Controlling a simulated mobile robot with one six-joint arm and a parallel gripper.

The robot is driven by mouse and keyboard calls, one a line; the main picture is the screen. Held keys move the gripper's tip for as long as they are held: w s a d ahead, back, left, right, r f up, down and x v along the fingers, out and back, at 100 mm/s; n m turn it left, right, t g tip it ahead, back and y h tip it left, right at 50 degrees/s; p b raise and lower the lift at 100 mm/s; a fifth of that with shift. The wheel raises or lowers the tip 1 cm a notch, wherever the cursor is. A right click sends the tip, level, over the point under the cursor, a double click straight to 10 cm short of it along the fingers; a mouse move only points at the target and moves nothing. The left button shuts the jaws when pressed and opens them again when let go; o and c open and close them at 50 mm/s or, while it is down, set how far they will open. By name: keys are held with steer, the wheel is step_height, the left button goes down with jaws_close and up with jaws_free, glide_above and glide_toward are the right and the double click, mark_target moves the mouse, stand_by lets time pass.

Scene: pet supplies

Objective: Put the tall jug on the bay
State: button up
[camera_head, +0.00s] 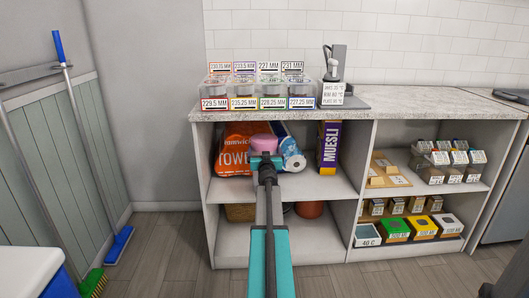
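My gripper (266,158) reaches into the upper left bay of the shelf unit (205,160), seen from behind. Its fingers are hidden by its own teal body, so I cannot tell whether it is open or shut. A pink rounded object (264,143) shows just beyond it; I cannot tell whether the two touch or whether this is the tall jug. No other thing is clearly a tall jug.
Labelled containers (258,97) and a dark device with a sign (333,93) stand on the countertop (420,102). The right bays hold several labelled boxes (395,229). A basket (240,212) and terracotta pot (309,209) sit below.

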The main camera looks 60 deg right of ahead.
steer(key=o, duration=1.3)
steer(key=shift+f, duration=0.1)
steer(key=shift+o, duration=0.7)
steer(key=shift+r, duration=0.2)
steer(key=p+v, duration=0.1)
steer(key=v, duration=1.1)
steer(key=shift+w, duration=0.1)
